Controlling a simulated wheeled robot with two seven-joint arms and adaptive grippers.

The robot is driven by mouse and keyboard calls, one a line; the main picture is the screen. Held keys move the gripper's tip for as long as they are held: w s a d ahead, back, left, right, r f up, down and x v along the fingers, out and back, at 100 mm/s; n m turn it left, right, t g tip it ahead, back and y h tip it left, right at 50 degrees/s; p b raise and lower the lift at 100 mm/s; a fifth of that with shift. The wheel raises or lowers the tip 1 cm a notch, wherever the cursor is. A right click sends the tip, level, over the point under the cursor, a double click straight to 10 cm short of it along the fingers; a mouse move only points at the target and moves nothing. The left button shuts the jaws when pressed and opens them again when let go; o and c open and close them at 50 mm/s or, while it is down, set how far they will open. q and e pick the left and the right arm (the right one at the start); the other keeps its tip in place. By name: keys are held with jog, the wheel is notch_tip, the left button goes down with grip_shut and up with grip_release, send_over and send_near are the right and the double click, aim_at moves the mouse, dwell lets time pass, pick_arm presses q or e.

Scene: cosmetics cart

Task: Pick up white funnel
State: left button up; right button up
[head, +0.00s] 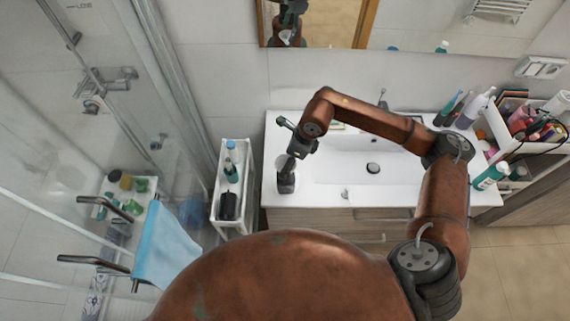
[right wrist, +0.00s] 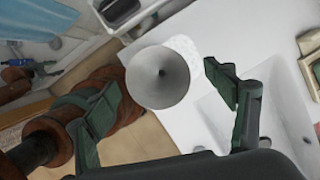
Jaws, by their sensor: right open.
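My right gripper (right wrist: 158,88) is open, with one green finger to each side of the funnel in that view. I see no finger touching it. In the head view my right gripper (head: 286,178) points down over the left end of the sink counter and largely hides the funnel. My left gripper is not in view.
The white sink counter (head: 325,195) has a basin to the right of my gripper. A narrow white cart (head: 231,221) with bottles stands just left of the counter. A crowded organizer (head: 494,125) and bottles fill the right end. A mirror hangs behind.

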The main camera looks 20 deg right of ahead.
jog(key=shift+x, duration=1.05)
jog(key=c, duration=1)
jog(key=shift+r, duration=0.1)
jog(key=shift+c, duration=0.2)
